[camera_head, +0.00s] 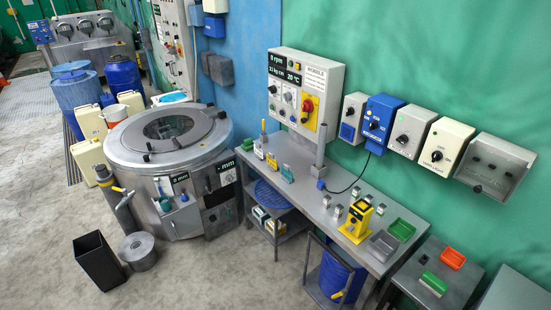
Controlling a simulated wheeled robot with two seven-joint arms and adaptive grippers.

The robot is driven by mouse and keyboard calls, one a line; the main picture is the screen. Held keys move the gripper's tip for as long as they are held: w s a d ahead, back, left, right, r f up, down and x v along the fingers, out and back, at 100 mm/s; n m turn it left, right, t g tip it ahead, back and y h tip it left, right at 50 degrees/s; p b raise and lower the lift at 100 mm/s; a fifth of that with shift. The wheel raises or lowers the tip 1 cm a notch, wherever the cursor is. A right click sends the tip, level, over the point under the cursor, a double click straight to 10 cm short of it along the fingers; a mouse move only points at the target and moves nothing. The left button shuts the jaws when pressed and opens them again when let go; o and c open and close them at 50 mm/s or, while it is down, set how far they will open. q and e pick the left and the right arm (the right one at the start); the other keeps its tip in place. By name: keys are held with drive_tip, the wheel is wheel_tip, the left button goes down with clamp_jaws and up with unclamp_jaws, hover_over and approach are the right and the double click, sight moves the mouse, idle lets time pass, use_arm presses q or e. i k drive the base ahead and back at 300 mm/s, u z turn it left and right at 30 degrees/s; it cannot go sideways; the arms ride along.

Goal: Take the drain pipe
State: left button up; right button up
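A dark grey pipe with a yellow handle (122,208) stands tilted at the left side of the round metal drum (122,148); it looks like the drain pipe, but I cannot be sure. Its lower end is by the floor, near a grey metal roll (138,252). Another upright grey tube (320,152) stands on the workbench below the control box. Neither of my grippers shows in the head view.
A black open bin (98,262) stands on the floor in front of the drum. Cream canisters (90,160) and blue barrels (76,92) stand behind it. The workbench (335,222) runs along the green wall, with a yellow device (356,221) on it. The front floor is clear.

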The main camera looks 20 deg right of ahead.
sight(322, 139)
drive_tip(key=u, duration=0.3)
drive_tip(key=i, duration=1.05)
drive_tip(key=u, duration=0.1)
